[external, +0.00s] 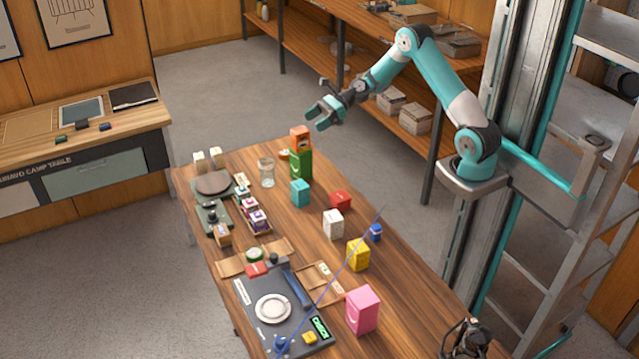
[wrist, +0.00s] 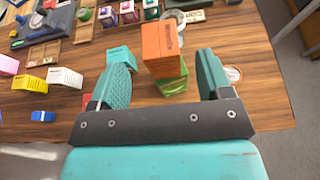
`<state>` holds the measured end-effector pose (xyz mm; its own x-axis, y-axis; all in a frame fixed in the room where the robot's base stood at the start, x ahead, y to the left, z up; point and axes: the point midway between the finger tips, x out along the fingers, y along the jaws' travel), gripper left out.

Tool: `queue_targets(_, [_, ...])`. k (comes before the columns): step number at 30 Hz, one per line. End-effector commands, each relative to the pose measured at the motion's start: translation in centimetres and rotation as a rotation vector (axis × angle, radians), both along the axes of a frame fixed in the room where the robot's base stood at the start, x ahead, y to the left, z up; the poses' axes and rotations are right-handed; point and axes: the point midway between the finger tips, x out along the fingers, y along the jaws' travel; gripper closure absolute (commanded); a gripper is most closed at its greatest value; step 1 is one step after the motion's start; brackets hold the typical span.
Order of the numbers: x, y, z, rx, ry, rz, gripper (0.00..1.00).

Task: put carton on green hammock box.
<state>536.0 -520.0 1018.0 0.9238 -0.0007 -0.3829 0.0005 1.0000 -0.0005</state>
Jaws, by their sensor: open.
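An orange carton (external: 300,138) stands upright on top of the green hammock box (external: 301,164) at the far end of the wooden table. The wrist view also shows the orange carton (wrist: 160,42), with part of the green box (wrist: 172,82) below it. My gripper (external: 325,113) is open and empty. It is in the air above the table's far end, slightly up and to the right of the carton in the external view. In the wrist view the carton appears beyond and between the two teal fingers (wrist: 163,62), with no visible contact.
A glass (external: 266,172) and a teal box (external: 299,193) stand near the green box. A red box (external: 340,200), white box (external: 333,224), yellow box (external: 358,254) and pink box (external: 362,310) stand along the table's right side. A dark scale-like device (external: 285,315) lies at the front.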

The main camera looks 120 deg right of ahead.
Motion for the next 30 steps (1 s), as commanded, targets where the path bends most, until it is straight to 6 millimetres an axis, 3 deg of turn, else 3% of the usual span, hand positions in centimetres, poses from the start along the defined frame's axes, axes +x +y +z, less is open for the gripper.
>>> queue_targets(3, [-2.4, -0.1, 0.9, -0.001, -0.001, -0.004, 0.28])
queue_targets(10, [-4.9, 0.0, 2.0, 0.0, 0.0, 0.0, 0.28])
queue_targets(17, [-5.0, 0.2, 2.2, -0.005, 0.002, 0.009, 0.28])
queue_targets(20, [-3.0, 2.1, 2.8, -0.061, 0.023, 0.088, 0.28])
queue_targets(23, [1.2, 7.1, 3.9, -0.211, 0.066, 0.287, 0.28])
queue_targets(26, [5.5, 15.2, 5.4, -0.443, 0.097, 0.589, 0.28])
queue_targets(27, [6.7, 18.9, 5.9, -0.546, 0.098, 0.723, 0.28])
queue_targets(30, [8.0, 28.0, 7.0, -0.799, 0.066, 1.058, 0.28])
